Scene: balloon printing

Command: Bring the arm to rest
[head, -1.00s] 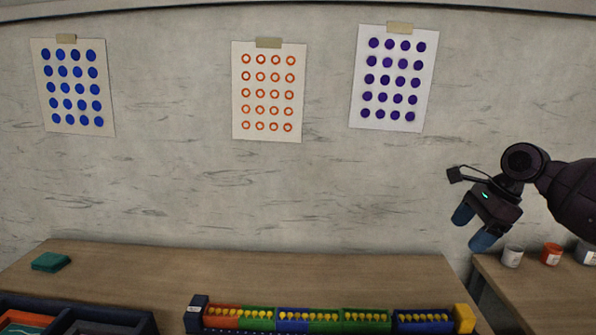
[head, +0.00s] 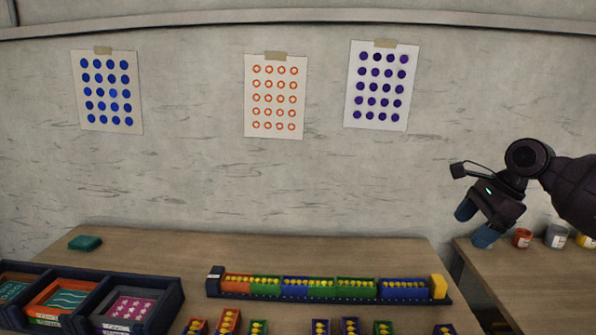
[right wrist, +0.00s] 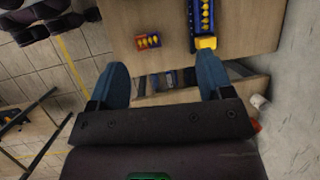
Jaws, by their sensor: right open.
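My right gripper (head: 474,224) hangs at the right of the head view, in front of the wall and the gap between the two tables. Its blue fingers are apart and empty. In the right wrist view the same gripper (right wrist: 160,82) shows its two fingers spread wide, with floor and table edges far below and nothing between them. My left gripper is in neither view.
The main table (head: 330,250) carries a long rack (head: 310,289) of coloured blocks, sorting trays (head: 128,305) and a green pad (head: 85,242). A side table (head: 520,275) holds paint pots (head: 555,236). Three dotted sheets, one orange (head: 275,97), hang on the wall.

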